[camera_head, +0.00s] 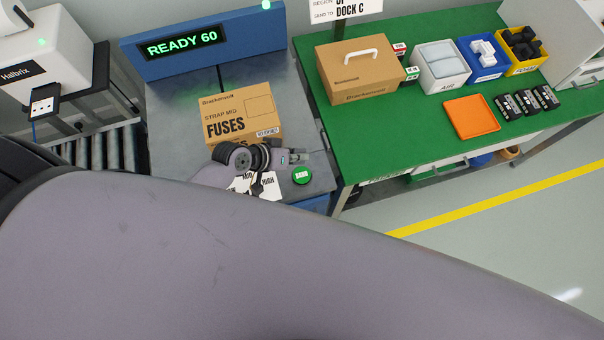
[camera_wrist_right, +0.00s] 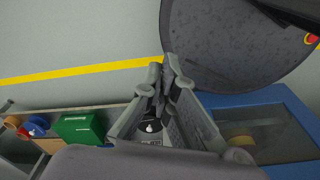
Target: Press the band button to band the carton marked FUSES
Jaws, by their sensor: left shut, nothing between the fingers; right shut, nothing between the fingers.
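The brown carton marked FUSES (camera_head: 240,116) sits on the grey deck below the display, its printed face showing. The green band button (camera_head: 302,175) is on the deck's front right corner. My left gripper (camera_head: 303,156) is shut and empty, just behind the button and apart from it in the picture; I cannot tell its height above the deck. White labels reading MID and HIGH (camera_head: 266,187) are partly hidden by that gripper. My right gripper (camera_wrist_right: 164,74) shows in the right wrist view, shut and empty; it does not show in the head view.
A blue panel (camera_head: 205,42) behind the carton reads READY 60. The green table (camera_head: 400,148) on the right holds a handled carton (camera_head: 358,72), an orange tray (camera_head: 471,117) and several bins. My arm hides the foreground. A grey disc (camera_wrist_right: 235,45) shows beyond my right gripper.

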